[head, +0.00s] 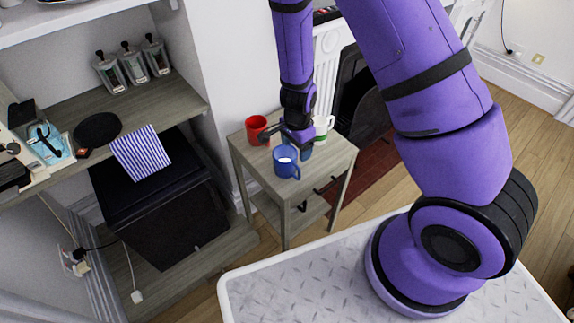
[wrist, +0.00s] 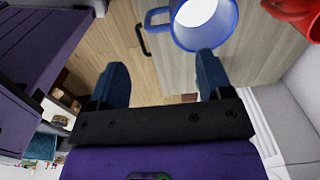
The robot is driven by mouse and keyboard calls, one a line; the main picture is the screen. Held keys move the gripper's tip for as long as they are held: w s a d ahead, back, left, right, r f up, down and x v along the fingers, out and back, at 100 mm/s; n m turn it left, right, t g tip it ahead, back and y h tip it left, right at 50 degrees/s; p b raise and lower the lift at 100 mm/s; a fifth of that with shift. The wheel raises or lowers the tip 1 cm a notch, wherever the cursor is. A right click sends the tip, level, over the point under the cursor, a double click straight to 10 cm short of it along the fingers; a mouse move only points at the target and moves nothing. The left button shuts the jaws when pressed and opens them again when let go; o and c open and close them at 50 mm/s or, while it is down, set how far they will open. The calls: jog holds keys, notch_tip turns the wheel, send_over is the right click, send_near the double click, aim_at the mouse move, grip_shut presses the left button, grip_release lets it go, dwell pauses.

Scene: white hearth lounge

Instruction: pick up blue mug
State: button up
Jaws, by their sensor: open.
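The blue mug (head: 286,168) stands upright near the front edge of a small grey-wood side table (head: 250,158). Its inside looks white, and its handle points right in the head view. In the wrist view the blue mug (wrist: 206,34) is at the top, cut off by the frame, with its handle to the left. My gripper (head: 288,143) is just behind and above the mug in the head view. In the wrist view my gripper (wrist: 163,80) has its two blue fingers spread with nothing between them; the mug lies beyond the right finger, not between the fingers.
A red mug (head: 256,129) stands left of my gripper, and a white-and-green mug (head: 322,126) stands right, partly hidden by my arm. The red mug (wrist: 297,10) is also at the wrist view's top right. A shelf unit (head: 190,97) with jars (head: 132,64) stands left; a dark fireplace (head: 358,95) is behind.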

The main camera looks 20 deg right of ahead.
aim_at(296, 165)
jog(key=shift+s+f, duration=0.15)
jog(key=shift+f, duration=4.95)
jog(key=shift+c, duration=0.5)
jog(key=c, duration=1.1)
